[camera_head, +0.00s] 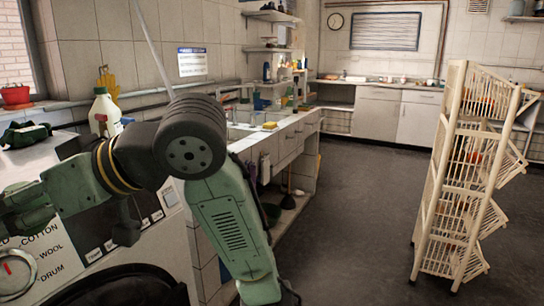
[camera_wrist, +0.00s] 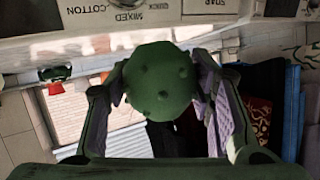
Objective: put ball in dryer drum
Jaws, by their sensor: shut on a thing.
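A round green ball (camera_wrist: 160,84) with small bumps or dimples is between the two fingers of my gripper (camera_wrist: 161,90) in the wrist view. My gripper is shut on it, with a finger against each side. The dryer (camera_head: 50,245) is at the lower left in the head view, with a dial, printed labels and part of a dark round door (camera_head: 120,287) at the bottom edge. Its labelled panel also crosses the top of the wrist view (camera_wrist: 150,18), upside down. The drum's inside cannot be made out.
A tall cream basket rack (camera_head: 465,170) stands at the right. A counter with a sink (camera_head: 250,130) runs along the middle. Blue cloth (camera_wrist: 275,95) hangs or lies right of my gripper. The central floor (camera_head: 365,215) is clear.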

